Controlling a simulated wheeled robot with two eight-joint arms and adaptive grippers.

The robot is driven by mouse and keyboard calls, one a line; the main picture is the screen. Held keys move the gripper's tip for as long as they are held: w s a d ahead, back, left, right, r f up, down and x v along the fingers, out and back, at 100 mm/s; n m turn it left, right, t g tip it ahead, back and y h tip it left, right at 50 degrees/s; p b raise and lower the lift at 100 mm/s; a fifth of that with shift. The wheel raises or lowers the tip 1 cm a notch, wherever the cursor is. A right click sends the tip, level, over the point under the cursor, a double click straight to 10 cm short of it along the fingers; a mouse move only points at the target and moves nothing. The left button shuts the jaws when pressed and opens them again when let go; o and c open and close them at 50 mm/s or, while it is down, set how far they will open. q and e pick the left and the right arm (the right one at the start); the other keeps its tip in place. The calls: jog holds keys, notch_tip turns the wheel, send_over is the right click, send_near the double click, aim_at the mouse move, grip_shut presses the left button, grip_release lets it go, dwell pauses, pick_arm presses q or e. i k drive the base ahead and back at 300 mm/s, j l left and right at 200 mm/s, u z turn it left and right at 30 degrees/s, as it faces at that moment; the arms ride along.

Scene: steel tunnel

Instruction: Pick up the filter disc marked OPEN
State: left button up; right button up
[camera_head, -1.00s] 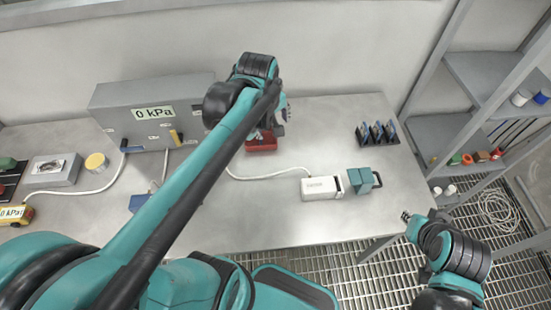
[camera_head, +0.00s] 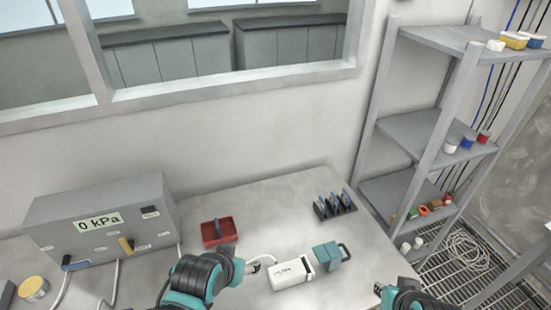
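No marking OPEN can be read on anything in view. A dark rack (camera_head: 335,207) at the back right of the bench holds several thin upright blue and black pieces, possibly discs; any marks are too small to read. A red tray (camera_head: 211,238) with a blue upright piece (camera_head: 217,228) stands at the back middle. My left gripper (camera_head: 258,264) is low in front of the tray, left of a white box; its fingers are too small to judge. My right gripper (camera_head: 379,289) is at the bench's right front edge, apart from the rack; its fingers are unclear too.
A grey box (camera_head: 100,225) reading 0 kPa, with levers and hoses, stands at the left. A yellow-topped tin (camera_head: 34,288) is at far left. A white box (camera_head: 291,273) and teal case (camera_head: 328,257) stand mid-bench. A grey shelf (camera_head: 412,134) is right. Bench between tray and rack is clear.

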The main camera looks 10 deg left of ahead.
aim_at(346, 197)
jog(key=i+l+u, duration=0.1)
jog(key=l+u, duration=0.3)
jog(key=i+l+u, duration=0.1)
jog(key=l+u, duration=0.5)
jog(key=u, duration=0.15)
jog(key=l+u, duration=0.35)
